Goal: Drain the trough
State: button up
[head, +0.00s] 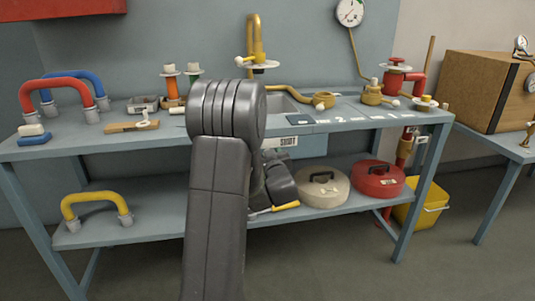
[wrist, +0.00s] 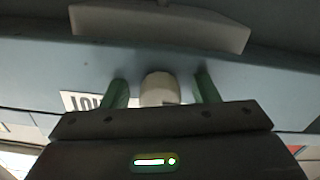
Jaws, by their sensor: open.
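The trough (head: 287,104) is a grey basin set into the blue bench top, partly hidden behind my arm. A brass tap (head: 255,38) stands behind it. A white label (head: 289,142) is on the blue front under the bench edge; its lettering is unclear. In the wrist view, my gripper (wrist: 161,77) is open, with a green finger on each side of a pale round knob (wrist: 160,90). Gaps show between knob and fingers. Part of the label (wrist: 82,101) shows left of the fingers. In the head view, my arm hides most of my gripper.
Brass fittings (head: 372,95) and a red valve (head: 396,75) stand right of the trough. A beige lidded pan (head: 322,190) and a red one (head: 378,182) sit on the lower shelf (head: 150,215).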

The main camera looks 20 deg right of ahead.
jog(key=p+v, duration=0.1)
jog(key=v, duration=1.2)
jog(key=shift+s, duration=0.4)
jog(key=shift+w+f, duration=0.1)
jog(key=x, duration=1.3)
jog(key=shift+w+m, duration=0.35)
jog(key=shift+m, duration=0.05)
